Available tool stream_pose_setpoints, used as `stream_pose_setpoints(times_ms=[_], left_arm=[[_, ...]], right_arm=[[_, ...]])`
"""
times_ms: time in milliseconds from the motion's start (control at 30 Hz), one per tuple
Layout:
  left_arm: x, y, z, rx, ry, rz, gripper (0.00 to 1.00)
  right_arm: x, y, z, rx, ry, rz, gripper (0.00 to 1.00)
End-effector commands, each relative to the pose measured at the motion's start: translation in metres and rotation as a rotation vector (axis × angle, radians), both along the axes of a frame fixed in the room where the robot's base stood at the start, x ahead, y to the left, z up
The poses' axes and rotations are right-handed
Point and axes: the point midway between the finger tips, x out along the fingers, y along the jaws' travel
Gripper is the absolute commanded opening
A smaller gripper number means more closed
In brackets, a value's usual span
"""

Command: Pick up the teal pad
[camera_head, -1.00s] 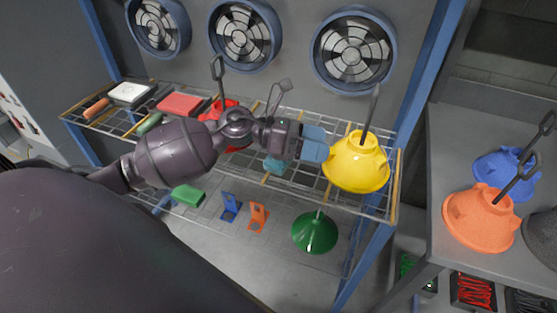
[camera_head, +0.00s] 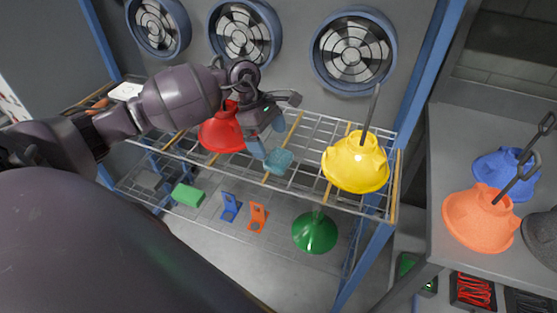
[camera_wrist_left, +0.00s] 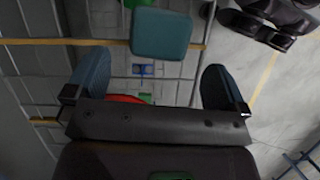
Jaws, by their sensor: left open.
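The teal pad (camera_head: 278,162) lies on the wire rack shelf in the head view, between the red hood and the yellow hood. It is a small rounded block, and it also shows whole in the left wrist view (camera_wrist_left: 161,34), ahead of the fingertips. My left gripper (camera_head: 267,138) is open, its blue-grey fingers pointing down towards the pad. In the left wrist view its two fingers (camera_wrist_left: 153,78) stand wide apart with nothing held between them; the pad lies beyond their tips. In the head view one fingertip overlaps or nears the pad's edge; I cannot tell whether they touch.
A red hood (camera_head: 221,133) is close left of the gripper, partly behind my arm. A yellow hood (camera_head: 357,165) with a rod stands to the right. Below are a green hood (camera_head: 315,233), a green block (camera_head: 187,195), and blue (camera_head: 230,208) and orange (camera_head: 258,217) brackets.

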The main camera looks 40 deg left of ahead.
Motion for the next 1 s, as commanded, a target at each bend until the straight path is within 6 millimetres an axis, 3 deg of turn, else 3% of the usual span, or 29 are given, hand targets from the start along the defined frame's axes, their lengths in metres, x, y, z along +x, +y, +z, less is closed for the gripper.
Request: stream_pose_setpoints(times_ms=[267,633,933,1000], left_arm=[[0.0,-0.009,-0.016,-0.003,0.001,-0.002,1.0],[0.003,-0.026,-0.054,-0.003,0.001,0.001,1.0],[0.003,-0.028,-0.059,-0.002,0.0,0.0,1.0],[0.003,-0.028,-0.059,-0.002,0.0,0.0,0.92]], right_arm=[[0.006,0.001,0.006,-0.001,-0.015,0.003,0.43],[0.013,0.002,0.016,0.0,-0.032,0.007,0.43],[0.008,0.001,0.012,0.0,-0.021,0.004,0.43],[0.006,0.001,0.011,-0.001,-0.015,0.003,0.43]])
